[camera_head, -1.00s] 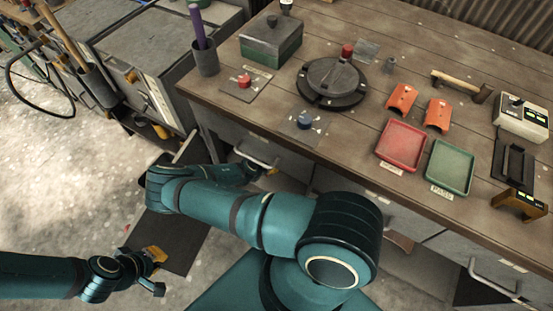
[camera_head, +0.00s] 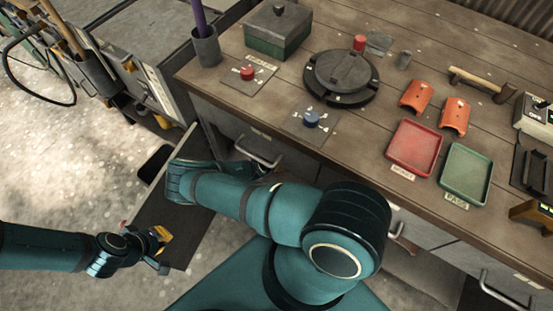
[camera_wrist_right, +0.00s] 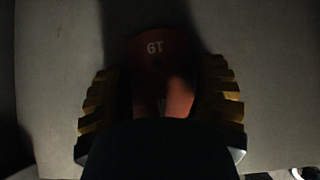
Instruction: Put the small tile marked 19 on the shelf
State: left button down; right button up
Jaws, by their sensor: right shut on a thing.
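The small tile (camera_wrist_right: 160,48), dull orange-red and marked 19, is between the ridged yellow fingers of my right gripper (camera_wrist_right: 162,98) in the right wrist view. The gripper is shut on it. A plain grey surface (camera_wrist_right: 60,60) lies behind the tile; whether they touch is unclear, and I cannot tell if it is the shelf. In the head view my right arm bends back toward the bench front below its top, and its gripper is hidden. My left gripper (camera_head: 160,248) is low at the left, over the edge of a dark flat panel; its finger opening is unclear.
The wooden bench (camera_head: 250,105) carries a green box (camera_head: 277,38), a round dark turntable (camera_head: 341,75), two curved orange tiles (camera_head: 416,96), a red tray (camera_head: 413,147) and a green tray (camera_head: 464,174). A dark panel (camera_head: 190,235) juts out left of my right arm. Drawer handles line the bench front.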

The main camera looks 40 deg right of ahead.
jog(key=o, duration=1.3)
jog(key=shift+s, duration=0.1)
jog(key=p+v, duration=0.2)
jog(key=v, duration=1)
jog(key=s+a+r+m+g+y, duration=0.2)
jog(key=s+a+m+g+y, duration=0.25)
jog(key=s+a+m, duration=0.5)
jog(key=a+r+m+t+y, duration=0.1)
jog(key=a+r+m+y, duration=0.1)
jog(key=a+r+m, duration=0.1)
jog(key=w+a+r+m+t+y, duration=0.1)
jog(key=a+r+m+y, duration=0.2)
jog(key=r+m, duration=0.3)
jog(key=w+a+r+m+t+y, duration=0.1)
jog(key=a+r+m+t+y, duration=0.1)
jog(key=r, duration=0.6)
jog(key=shift+w+a+r+m+y, duration=0.1)
jog(key=shift+a+m+y, duration=0.2)
jog(key=shift+a+m, duration=0.25)
jog(key=shift+w+a+r+m+y, duration=0.15)
jog(key=shift+a+m+y, duration=0.1)
jog(key=shift+a+m, duration=0.25)
jog(key=shift+d, duration=0.15)
